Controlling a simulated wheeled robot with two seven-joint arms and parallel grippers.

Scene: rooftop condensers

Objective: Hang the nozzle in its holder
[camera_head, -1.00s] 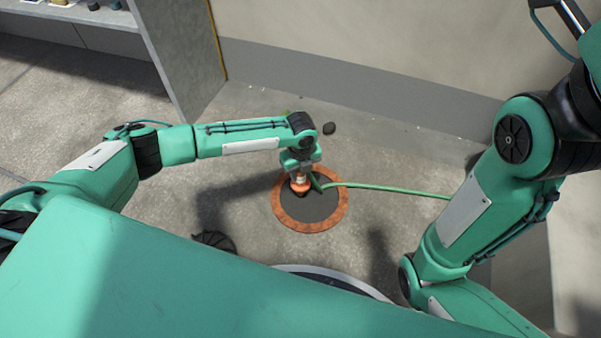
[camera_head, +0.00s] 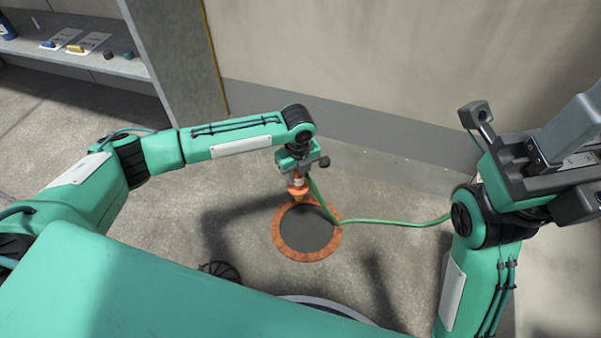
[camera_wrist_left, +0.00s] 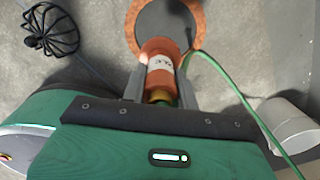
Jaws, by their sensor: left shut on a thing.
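The orange nozzle (camera_head: 298,187) hangs tip down from my left gripper (camera_head: 298,168), above the floor at the far edge of an orange-rimmed disc. In the left wrist view the nozzle (camera_wrist_left: 160,55), with a white label, sits between the two grey fingers of my left gripper (camera_wrist_left: 160,85), which is shut on it. A green hose (camera_head: 390,221) runs from the nozzle to the right. My right gripper (camera_head: 520,130) is raised at the right; its grey fingers stand apart and nothing shows between them. I cannot make out the nozzle's holder in either view.
The orange-rimmed dark disc (camera_head: 308,258) lies flat on the concrete floor. A black wire cage-like thing (camera_wrist_left: 48,28) is left of it. A pale cylinder (camera_wrist_left: 288,125) shows at the right of the wrist view. A shelf (camera_head: 75,62) with small items stands back left; a wall closes the back.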

